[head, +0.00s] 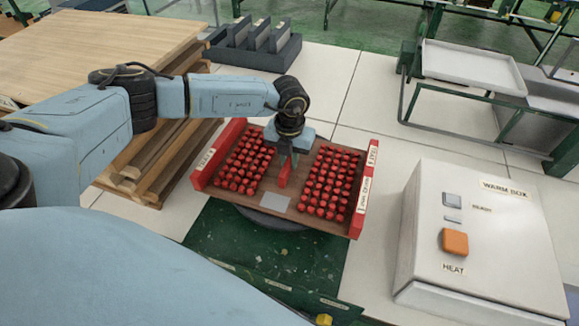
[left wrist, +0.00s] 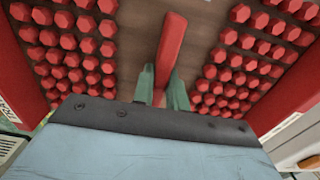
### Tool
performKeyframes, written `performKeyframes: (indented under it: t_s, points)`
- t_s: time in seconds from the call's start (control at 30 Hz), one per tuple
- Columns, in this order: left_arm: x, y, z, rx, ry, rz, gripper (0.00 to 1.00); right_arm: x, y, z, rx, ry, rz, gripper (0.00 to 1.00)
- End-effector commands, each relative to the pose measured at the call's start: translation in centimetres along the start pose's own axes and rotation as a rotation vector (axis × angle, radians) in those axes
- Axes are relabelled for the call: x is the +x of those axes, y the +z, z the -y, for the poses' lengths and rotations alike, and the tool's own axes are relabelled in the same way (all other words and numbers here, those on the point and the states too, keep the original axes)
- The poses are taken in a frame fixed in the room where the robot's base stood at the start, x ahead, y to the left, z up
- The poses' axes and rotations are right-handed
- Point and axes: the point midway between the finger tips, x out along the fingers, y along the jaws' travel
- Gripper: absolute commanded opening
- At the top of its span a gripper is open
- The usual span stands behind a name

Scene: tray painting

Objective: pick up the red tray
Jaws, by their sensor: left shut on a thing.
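The red tray (head: 365,190) has red end walls and a brown wooden floor with two blocks of small red pieces. It sits on a round dark support (head: 272,219) over a green mat. My left gripper (head: 287,170) comes down over the tray's middle, between the two blocks. It is shut on the tray's red central handle (head: 284,171). In the left wrist view the green fingers (left wrist: 161,92) stand on both sides of the handle (left wrist: 172,45). My right gripper is not in view.
A white warm box (head: 425,215) with an orange button stands close on the tray's right. A wooden table (head: 110,50) is at the left. A dark slotted rack (head: 255,45) lies behind the tray. A metal-topped green frame (head: 470,65) stands at the back right.

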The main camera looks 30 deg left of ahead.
Motion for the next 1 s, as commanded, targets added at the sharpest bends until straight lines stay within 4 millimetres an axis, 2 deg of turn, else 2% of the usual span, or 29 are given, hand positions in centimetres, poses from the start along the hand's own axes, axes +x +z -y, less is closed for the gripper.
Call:
performKeyframes:
  t_s: [0.27, 0.7, 0.83, 1.0]
  points:
    - [-0.9, 0.2, 0.1, -0.001, -0.003, 0.006, 0.0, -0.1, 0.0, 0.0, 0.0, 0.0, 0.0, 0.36]
    - [-8.3, 0.2, 0.0, 0.0, -0.004, 0.007, 0.0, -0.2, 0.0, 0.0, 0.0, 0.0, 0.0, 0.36]
    - [-9.6, 0.1, 0.1, 0.0, -0.003, 0.006, 0.0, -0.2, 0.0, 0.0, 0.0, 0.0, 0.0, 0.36]
    - [-10.2, 0.1, 0.1, 0.004, -0.002, 0.004, 0.0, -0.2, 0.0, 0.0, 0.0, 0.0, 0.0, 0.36]
